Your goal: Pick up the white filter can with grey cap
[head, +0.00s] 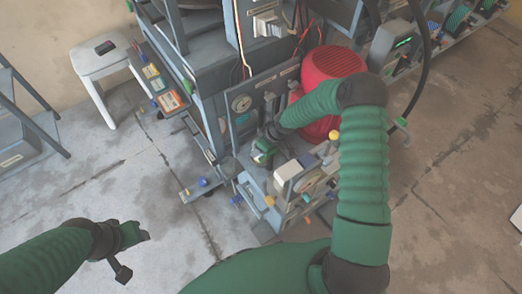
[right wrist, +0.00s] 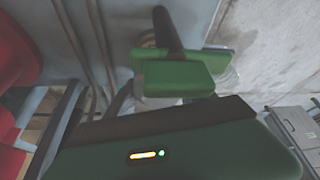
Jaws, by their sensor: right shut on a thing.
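My right gripper (head: 262,156) is low at the front panel of the grey machine, and its fingers also show in the right wrist view (right wrist: 175,75). It is shut on a pale, rounded thing (right wrist: 155,102) that looks like the white filter can. The green fingers cover most of it, and I cannot make out a grey cap. In the head view the can is hidden by the gripper and wrist. My left gripper (head: 134,250) is over the bare floor at lower left, away from the machine. Its finger gap is not clear.
The grey machine's panel with a round gauge (head: 241,103) stands close behind my right gripper. A red tank (head: 333,63) is beside my right arm. A white box (head: 288,171) sits close by on the machine. A white stool (head: 101,58) stands at left.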

